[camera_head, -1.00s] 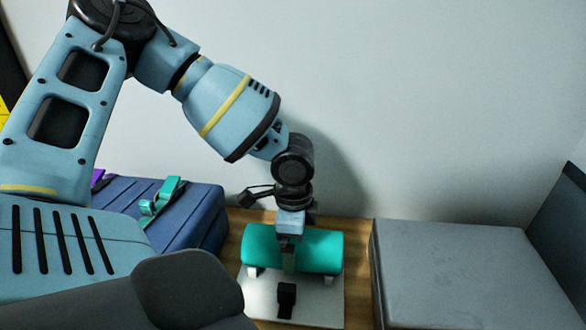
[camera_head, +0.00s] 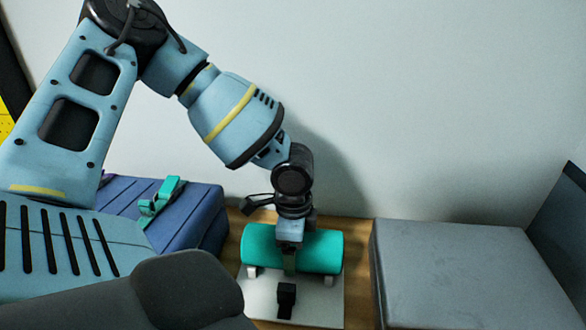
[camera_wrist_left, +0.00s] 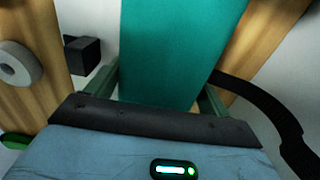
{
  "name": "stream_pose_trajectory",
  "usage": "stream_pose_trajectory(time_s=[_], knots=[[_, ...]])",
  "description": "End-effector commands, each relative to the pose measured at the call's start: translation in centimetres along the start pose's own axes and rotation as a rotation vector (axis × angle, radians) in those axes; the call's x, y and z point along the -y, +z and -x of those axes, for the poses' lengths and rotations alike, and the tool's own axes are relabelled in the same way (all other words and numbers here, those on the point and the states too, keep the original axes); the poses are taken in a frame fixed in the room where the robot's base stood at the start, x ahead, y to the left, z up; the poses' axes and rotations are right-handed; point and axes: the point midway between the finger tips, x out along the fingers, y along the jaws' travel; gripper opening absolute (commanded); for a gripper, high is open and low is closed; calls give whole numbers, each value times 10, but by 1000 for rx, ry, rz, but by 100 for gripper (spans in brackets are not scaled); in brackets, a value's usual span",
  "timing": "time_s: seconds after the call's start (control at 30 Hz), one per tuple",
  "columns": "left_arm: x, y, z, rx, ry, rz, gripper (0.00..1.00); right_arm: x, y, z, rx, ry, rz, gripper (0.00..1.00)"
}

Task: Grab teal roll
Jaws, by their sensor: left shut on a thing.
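The teal roll (camera_head: 322,250) lies across low white supports on a pale board (camera_head: 322,303) in the head view. My left gripper (camera_head: 290,262) comes down over its middle from above and is shut on it. In the left wrist view, the teal roll (camera_wrist_left: 175,50) passes between the two green fingers of my left gripper (camera_wrist_left: 160,95). The fingertips are partly hidden by the roll. My right gripper is in neither view.
A blue case (camera_head: 195,215) with a teal strap clip (camera_head: 160,196) stands left. A grey padded block (camera_head: 460,270) stands right, across a wooden strip. A small black block (camera_head: 287,298) sits on the board in front of the roll. A pale wall rises behind.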

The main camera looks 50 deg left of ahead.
Motion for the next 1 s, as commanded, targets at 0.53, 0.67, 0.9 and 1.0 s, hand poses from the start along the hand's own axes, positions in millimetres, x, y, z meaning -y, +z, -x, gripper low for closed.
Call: stream_pose_trajectory(time_s=[0.53,0.67,0.9,1.0], knots=[[1,-1,60,-6,-4,1,55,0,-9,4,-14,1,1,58],[1,-1,86,-7,-4,2,55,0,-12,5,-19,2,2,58],[1,-1,133,-5,-4,0,55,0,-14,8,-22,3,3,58],[0,0,149,-4,-2,1,55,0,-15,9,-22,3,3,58]])
